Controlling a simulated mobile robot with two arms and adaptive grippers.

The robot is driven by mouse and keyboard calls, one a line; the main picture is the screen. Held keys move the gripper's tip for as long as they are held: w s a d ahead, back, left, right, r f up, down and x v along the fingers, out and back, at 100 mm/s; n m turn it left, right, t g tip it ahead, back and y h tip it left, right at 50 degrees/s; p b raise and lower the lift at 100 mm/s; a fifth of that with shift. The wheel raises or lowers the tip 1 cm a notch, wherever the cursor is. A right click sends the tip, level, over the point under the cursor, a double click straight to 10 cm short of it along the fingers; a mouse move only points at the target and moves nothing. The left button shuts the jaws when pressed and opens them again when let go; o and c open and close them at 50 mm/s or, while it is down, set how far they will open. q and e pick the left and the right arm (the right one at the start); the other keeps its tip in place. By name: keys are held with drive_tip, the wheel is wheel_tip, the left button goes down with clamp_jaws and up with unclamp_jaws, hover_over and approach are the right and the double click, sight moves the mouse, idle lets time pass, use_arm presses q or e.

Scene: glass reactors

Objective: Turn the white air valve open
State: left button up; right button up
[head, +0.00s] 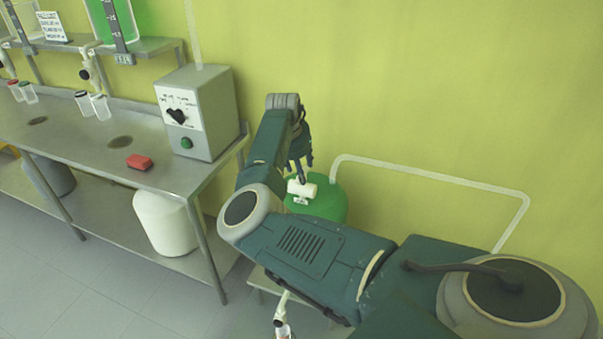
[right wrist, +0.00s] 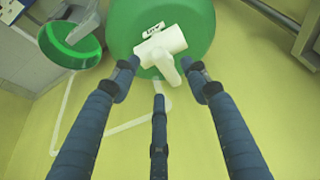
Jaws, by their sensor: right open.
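The white air valve (head: 301,190) is a T-shaped fitting at the top of a green tank (head: 322,203) by the yellow wall. In the right wrist view the valve (right wrist: 163,46) lies just beyond my fingertips, with its stem pointing down toward them. My right gripper (head: 301,165) is open and points down at the valve from above. In the right wrist view its fingers (right wrist: 159,77) are spread, with two near either side of the valve and one below. Whether any finger touches it is unclear. My left gripper is out of view.
A steel bench (head: 75,130) stands at the left with a grey control box (head: 203,110), a red block (head: 139,162) and small vials. A white container (head: 165,222) sits under it. A pale pipe (head: 430,175) runs along the wall right of the tank.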

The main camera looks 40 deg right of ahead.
drive_tip(key=shift+x, duration=1.85)
